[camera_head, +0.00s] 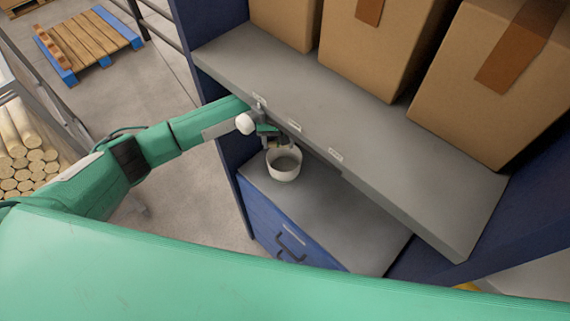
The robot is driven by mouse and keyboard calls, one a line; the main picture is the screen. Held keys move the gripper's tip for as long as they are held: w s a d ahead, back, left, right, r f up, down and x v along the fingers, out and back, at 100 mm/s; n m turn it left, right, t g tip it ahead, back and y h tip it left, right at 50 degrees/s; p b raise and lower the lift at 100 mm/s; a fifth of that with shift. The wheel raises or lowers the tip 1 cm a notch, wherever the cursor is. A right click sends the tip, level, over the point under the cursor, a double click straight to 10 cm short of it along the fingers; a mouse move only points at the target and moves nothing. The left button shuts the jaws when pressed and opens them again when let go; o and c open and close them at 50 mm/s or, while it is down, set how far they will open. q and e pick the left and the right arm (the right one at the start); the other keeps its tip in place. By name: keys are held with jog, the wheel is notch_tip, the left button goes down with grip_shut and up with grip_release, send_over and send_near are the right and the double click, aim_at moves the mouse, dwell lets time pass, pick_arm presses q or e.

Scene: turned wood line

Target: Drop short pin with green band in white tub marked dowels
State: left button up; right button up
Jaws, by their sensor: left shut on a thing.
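My left gripper (269,141) is by the front edge of the grey shelf, just above the rim of a white tub (284,175). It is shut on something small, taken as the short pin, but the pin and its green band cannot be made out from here. The tub is round and open at the top, and stands upright on the grey top of a blue drawer cabinet. Its inside looks grey and shaded, and no marking on it can be read. My right gripper is not in view.
The grey shelf (310,98) overhangs the back of the cabinet (345,215), close to my left gripper. Several cardboard boxes (480,85) stand on it. The cabinet top right of the tub is clear. A pallet (88,42) and stacked round wood (25,165) are at left.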

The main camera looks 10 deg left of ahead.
pick_arm(q)
jog(key=shift+f, duration=0.4)
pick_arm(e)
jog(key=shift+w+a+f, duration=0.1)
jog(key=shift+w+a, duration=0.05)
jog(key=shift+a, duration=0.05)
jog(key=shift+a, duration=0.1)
pick_arm(q)
jog(key=o, duration=1)
